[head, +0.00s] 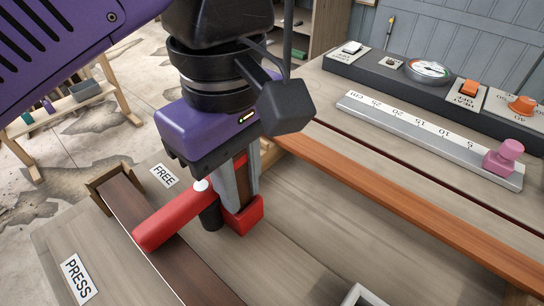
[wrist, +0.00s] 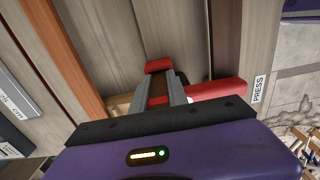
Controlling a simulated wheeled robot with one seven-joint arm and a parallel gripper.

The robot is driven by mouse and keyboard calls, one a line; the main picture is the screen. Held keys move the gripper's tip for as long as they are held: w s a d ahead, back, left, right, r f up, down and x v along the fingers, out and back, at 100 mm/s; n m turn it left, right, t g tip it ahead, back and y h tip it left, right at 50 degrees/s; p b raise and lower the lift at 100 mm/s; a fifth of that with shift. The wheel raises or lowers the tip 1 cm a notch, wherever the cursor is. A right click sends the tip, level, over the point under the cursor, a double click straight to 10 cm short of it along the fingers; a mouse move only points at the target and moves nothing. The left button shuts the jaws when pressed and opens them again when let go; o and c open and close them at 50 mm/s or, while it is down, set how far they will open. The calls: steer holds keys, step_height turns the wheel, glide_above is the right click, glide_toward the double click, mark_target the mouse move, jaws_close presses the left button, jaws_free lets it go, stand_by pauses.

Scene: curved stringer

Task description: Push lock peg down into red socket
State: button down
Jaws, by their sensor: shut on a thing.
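My gripper (head: 240,198), with a purple body and grey fingers, points down over the bench and is shut on a brown peg (wrist: 158,88). Most of the peg is hidden by the fingers. A red socket block (head: 244,218) sits on the wood right at the fingertips; its edge also shows beyond the fingers in the wrist view (wrist: 159,65). The peg appears lined up with the socket, but I cannot tell how deep it is. A red lever bar (head: 172,218) runs leftward beside the gripper, with a white knob near its inner end.
A ruler with a pink slider (head: 503,158) and a control panel (head: 400,75) stand at right. A grey frame corner (head: 360,297) is at front.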

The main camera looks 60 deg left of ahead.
steer(key=shift+f, duration=0.2)
steer(key=c, duration=1.2)
jaws_free()
steer(key=shift+r, duration=0.2)
step_height(320, 180, up, 8)
steer(key=shift+f+p, duration=0.25)
steer(key=shift+p, duration=0.65)
